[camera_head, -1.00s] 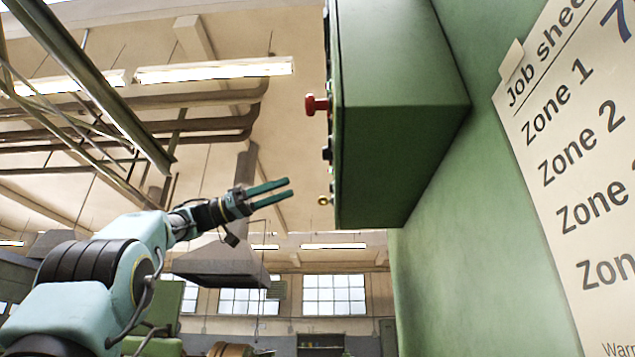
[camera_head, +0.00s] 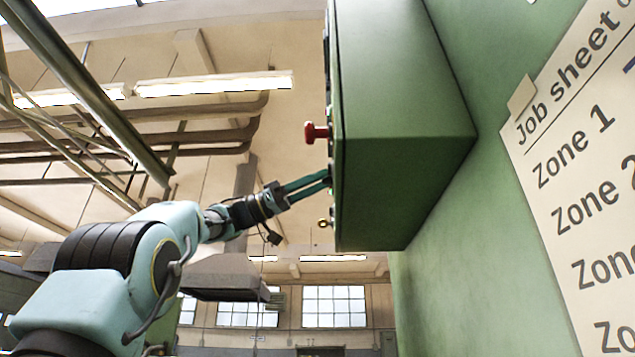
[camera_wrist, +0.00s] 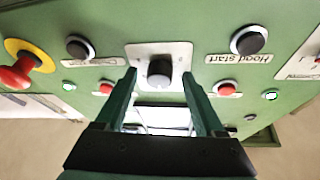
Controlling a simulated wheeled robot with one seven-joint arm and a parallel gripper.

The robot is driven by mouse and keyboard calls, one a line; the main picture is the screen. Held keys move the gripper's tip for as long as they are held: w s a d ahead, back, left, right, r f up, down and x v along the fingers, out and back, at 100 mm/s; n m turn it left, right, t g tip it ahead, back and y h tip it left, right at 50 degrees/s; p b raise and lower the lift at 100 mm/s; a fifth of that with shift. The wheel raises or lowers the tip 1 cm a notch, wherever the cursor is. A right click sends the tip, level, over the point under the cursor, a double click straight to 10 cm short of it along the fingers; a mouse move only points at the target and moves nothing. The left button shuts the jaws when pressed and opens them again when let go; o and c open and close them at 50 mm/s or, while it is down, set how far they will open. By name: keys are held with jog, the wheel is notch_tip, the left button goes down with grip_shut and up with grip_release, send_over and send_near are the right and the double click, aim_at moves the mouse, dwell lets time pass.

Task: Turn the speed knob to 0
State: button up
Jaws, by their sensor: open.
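In the head view my gripper (camera_head: 327,179) reaches the front face of the green control box (camera_head: 385,175). The knob is hidden there behind the fingers and the box's edge.
A red mushroom button (camera_head: 317,132) juts out above my gripper in the head view; it also shows at left in the wrist view (camera_wrist: 18,73). A black button (camera_wrist: 249,41) is labelled "Hood start". A job sheet (camera_head: 580,170) hangs on the right.

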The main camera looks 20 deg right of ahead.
jog(key=shift+c, duration=0.2)
grip_shut()
dwell(0.4)
